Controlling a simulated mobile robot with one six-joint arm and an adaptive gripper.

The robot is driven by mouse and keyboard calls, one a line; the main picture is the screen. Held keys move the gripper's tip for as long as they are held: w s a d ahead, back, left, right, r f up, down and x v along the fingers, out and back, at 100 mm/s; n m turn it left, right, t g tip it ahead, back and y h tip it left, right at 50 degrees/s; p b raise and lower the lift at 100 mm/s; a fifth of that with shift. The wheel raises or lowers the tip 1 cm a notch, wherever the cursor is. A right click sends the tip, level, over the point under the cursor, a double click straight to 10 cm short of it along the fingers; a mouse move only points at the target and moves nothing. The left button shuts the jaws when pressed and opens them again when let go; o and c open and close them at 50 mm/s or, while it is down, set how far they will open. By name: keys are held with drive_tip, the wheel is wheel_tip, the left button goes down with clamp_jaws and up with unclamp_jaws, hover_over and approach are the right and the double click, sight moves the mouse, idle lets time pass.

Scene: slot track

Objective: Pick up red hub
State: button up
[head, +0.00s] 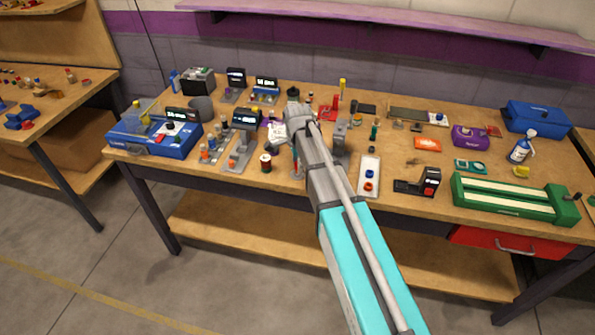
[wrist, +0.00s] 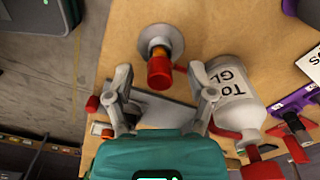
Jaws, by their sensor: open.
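In the wrist view, a red-orange cylindrical piece (wrist: 160,72) with a round grey flange behind it shows between and just beyond my fingertips. It looks like the red hub, though I cannot be sure. My gripper (wrist: 160,84) is open, one finger on each side of it, and nothing is clamped. In the head view my gripper (head: 297,160) is low over the front middle of the bench, and my arm hides much of what is under it. Another red round part (head: 369,187) sits on a pale plate (head: 365,161) to the right, in front of a blue one.
A white bottle (wrist: 238,95) with red parts stands close to my right finger in the wrist view. A blue case (head: 152,140) and a green fixture (head: 515,196) occupy the bench sides.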

idle(0.6)
clamp_jaws()
